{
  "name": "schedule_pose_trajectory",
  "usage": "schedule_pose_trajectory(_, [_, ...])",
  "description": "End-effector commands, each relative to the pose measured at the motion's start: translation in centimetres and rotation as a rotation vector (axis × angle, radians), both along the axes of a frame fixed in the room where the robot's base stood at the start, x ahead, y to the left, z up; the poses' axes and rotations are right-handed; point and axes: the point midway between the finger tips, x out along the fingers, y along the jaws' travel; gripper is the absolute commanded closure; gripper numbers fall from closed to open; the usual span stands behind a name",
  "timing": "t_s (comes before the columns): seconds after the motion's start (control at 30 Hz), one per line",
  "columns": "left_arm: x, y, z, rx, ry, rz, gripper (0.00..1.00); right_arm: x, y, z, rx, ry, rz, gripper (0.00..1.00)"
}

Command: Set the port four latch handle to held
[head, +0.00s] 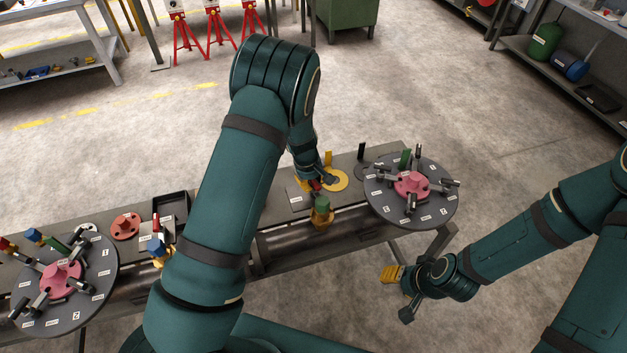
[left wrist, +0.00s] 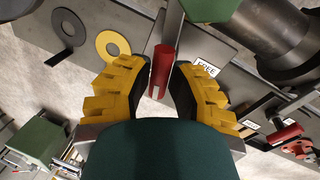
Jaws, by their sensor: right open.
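A red latch handle (left wrist: 161,72) stands between the fingers of my left gripper (left wrist: 160,73) in the left wrist view. The gripper looks open around it; I cannot tell whether a finger touches it. A white label (left wrist: 207,65), seemingly reading FREE, lies on the grey plate beside the handle. In the head view the red handle (head: 316,186) shows only slightly under my left gripper (head: 318,182), at the bench's middle. The port number is not readable. My right gripper (head: 399,293) is open and empty, in front of the bench's right end.
A round dark spool flange (head: 447,210) with pink hub and black clamps stands at the bench's right end. Another flange (head: 88,300) stands at left. A green-topped yellow fitting (head: 321,208) and a yellow ring (head: 341,179) are close to my left gripper. A black tray (head: 170,203) sits farther left.

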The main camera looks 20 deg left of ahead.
Motion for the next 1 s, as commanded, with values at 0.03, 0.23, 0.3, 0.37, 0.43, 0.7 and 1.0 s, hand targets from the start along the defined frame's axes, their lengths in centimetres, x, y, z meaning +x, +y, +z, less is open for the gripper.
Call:
schedule_pose_trajectory(0.03, [0.0,0.0,0.0,0.000,0.000,0.000,1.00,0.0,0.0,0.0,0.000,0.000,0.000,0.53])
schedule_pose_trajectory(0.23, [0.0,0.0,0.0,0.001,0.001,0.000,1.00,0.0,0.0,0.0,0.000,0.000,0.000,0.53])
schedule_pose_trajectory(0.3, [0.0,0.0,0.0,0.001,0.001,0.000,1.00,0.0,0.0,0.0,0.000,0.000,0.000,0.53])
schedule_pose_trajectory(0.37, [0.0,0.0,-0.1,0.000,0.001,-0.002,1.00,0.0,0.0,0.0,0.000,0.000,0.000,0.53])
schedule_pose_trajectory(0.43, [0.0,0.0,-0.1,0.000,0.000,-0.023,1.00,0.0,0.0,-0.2,0.000,0.000,0.000,0.53])
schedule_pose_trajectory(0.7, [0.0,0.0,-0.3,-0.002,0.001,-0.230,1.00,0.0,0.0,-1.8,-0.002,0.001,-0.001,0.53])
schedule_pose_trajectory(1.0, [-0.1,0.0,-0.2,0.000,0.004,-0.271,1.00,0.0,0.0,-1.8,-0.002,0.000,-0.002,0.53])
